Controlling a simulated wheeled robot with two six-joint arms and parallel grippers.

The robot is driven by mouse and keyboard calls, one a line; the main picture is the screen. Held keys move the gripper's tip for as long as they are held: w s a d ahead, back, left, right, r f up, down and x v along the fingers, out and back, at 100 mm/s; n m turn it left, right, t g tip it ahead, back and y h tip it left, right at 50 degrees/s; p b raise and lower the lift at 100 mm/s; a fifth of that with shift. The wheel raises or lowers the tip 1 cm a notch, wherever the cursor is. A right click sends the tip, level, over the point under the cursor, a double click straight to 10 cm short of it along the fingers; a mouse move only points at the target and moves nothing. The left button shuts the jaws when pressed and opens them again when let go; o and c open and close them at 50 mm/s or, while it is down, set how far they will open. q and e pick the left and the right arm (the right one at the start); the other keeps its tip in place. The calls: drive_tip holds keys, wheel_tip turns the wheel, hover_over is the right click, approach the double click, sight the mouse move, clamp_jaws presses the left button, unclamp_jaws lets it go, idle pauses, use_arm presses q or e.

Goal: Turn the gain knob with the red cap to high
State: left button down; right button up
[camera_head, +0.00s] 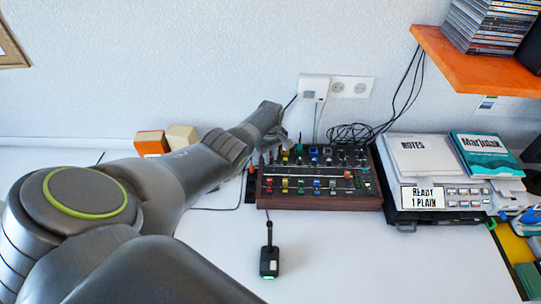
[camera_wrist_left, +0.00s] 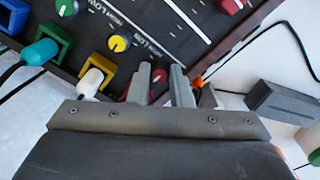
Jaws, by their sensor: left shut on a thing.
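The mixer (camera_head: 320,203), a dark panel with wooden ends, sits on the white table at the back. In the left wrist view, my left gripper (camera_wrist_left: 161,72) is shut on a red-capped knob (camera_wrist_left: 159,76) near the panel's edge. Most of that knob is hidden between the fingers, so its pointer cannot be read. In the head view, my left gripper (camera_head: 283,136) is at the mixer's back left, and the knob cannot be made out there. My right gripper is not in view.
A yellow knob (camera_wrist_left: 119,43) and plugged connectors, one white (camera_wrist_left: 89,82), are close to my left fingers. Black cables (camera_head: 350,132) lie behind the mixer. A stack with notes (camera_head: 417,157) is to the right.

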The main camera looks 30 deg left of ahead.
use_arm(q)
drive_tip(key=m, duration=0.5)
drive_tip(key=shift+m, duration=0.3)
drive_tip(key=m, duration=0.9)
drive_tip(key=shift+m+b, duration=0.4)
drive_tip(key=shift+m, duration=1.9)
drive_tip(key=c, duration=1.3)
unclamp_jaws()
